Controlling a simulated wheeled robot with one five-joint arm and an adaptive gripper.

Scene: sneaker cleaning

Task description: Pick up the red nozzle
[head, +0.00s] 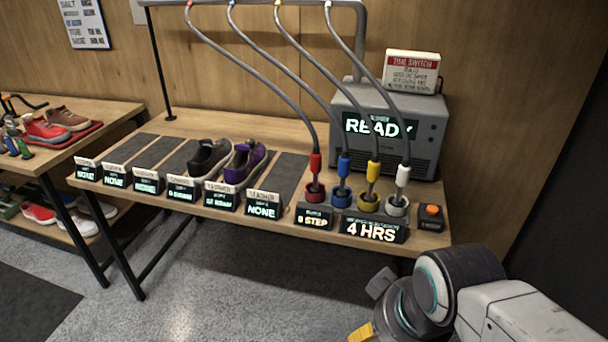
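The red nozzle (315,164) stands upright in a red ring holder (314,193) on the workbench, at the left end of a row of coloured nozzles. A grey hose runs from its top up to the overhead rail. My arm is at the lower right, in front of the bench and apart from the nozzle. Of my gripper, only a yellow part (362,333) shows at the bottom edge. The fingertips are out of frame or hidden, so its opening cannot be seen.
Blue (343,166), yellow (373,172) and white (403,176) nozzles stand close to the right, with hoses above. An orange button (432,211) sits at the bench's right end. A grey machine (425,147) reading READY stands behind. Shoes (245,164) stand left. The floor in front is clear.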

